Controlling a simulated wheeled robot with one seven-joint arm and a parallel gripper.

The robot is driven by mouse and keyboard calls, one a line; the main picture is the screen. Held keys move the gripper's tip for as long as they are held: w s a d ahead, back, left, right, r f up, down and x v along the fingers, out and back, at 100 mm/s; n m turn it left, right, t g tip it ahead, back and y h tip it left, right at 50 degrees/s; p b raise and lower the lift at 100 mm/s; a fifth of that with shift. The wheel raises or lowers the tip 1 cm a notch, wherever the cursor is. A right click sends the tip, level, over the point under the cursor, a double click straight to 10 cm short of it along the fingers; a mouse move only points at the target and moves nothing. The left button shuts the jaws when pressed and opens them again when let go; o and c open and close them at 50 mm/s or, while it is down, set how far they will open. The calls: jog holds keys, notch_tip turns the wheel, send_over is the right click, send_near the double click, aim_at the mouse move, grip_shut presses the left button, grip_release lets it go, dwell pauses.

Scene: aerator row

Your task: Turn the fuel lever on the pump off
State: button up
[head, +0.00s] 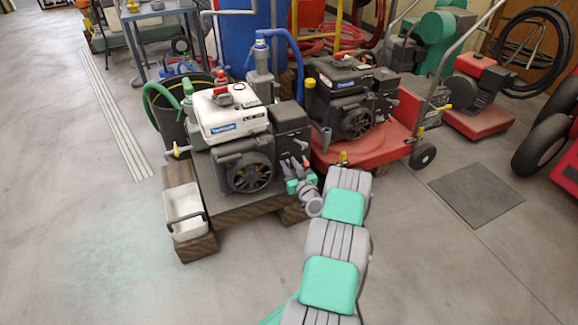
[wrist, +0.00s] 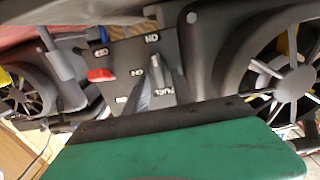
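The pump (head: 232,115) with a white top and blue label stands on a wooden pallet. My gripper (head: 296,166) is at its right front side, close to the engine. In the wrist view, a dark control panel (wrist: 125,55) appears upside down, with several small white labels, one seemingly reading FUEL. A red lever (wrist: 100,75) sits at the panel's left. Grey narrow shapes, apparently my gripper's fingers (wrist: 163,80), reach over the panel beside the FUEL label. Whether they touch or hold a lever cannot be told; the fuel lever itself is not clearly distinguishable.
A white bin (head: 184,212) stands at the pallet's left front. A second engine on a red cart (head: 385,135) is close on the right. A black bucket (head: 172,125) with a green hose is behind left. The floor in front and left is clear.

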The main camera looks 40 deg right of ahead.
grip_shut()
jog(key=shift+a+n, duration=0.1)
jog(key=shift+n, duration=0.2)
jog(key=n+b, duration=0.1)
jog(key=n, duration=0.3)
jog(key=n+b, duration=0.2)
jog(key=n, duration=0.2)
jog(key=a+n+b, duration=0.1)
jog(key=n+b, duration=0.1)
jog(key=n, duration=0.1)
jog(key=shift+w+a+f+n, duration=0.1)
jog(key=shift+w+f+n, duration=0.1)
jog(key=shift+f+n, duration=0.2)
jog(key=n, duration=0.5)
jog(key=shift+f, duration=0.3)
jog(key=shift+n, duration=0.4)
